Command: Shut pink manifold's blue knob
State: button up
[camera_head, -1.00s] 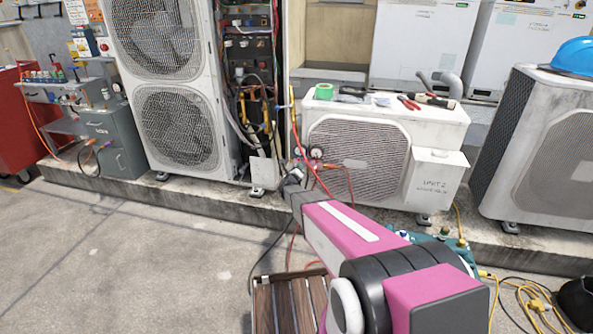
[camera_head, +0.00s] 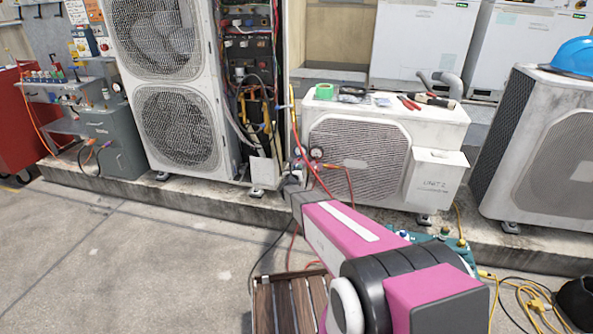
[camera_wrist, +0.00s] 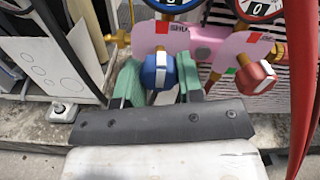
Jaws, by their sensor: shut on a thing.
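The pink manifold (camera_wrist: 204,40) hangs by the condenser's front, with two gauges above it, partly cut off in the wrist view. Its blue knob (camera_wrist: 157,71) has a white bar that looks roughly upright. My gripper (camera_wrist: 160,80) has green finger pads on both sides of the blue knob and is shut on it. A red knob (camera_wrist: 256,78) sits on the manifold's right side, clear of my fingers. In the head view the manifold's gauges (camera_head: 316,153) are small, and my arm's end hides the blue knob.
Red hoses (camera_wrist: 302,85) hang close on the right of the manifold. A dark hose (camera_wrist: 60,40) and a white plate (camera_wrist: 35,70) are on the left. Unit 2 (camera_head: 430,190) stands on a concrete ledge, with tools on top. The floor at left is clear.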

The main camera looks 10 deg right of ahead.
jog(key=shift+s+f, duration=0.1)
jog(key=o, duration=0.9)
jog(key=v, duration=1)
jog(key=shift+s+a, duration=0.15)
jog(key=shift+s, duration=0.15)
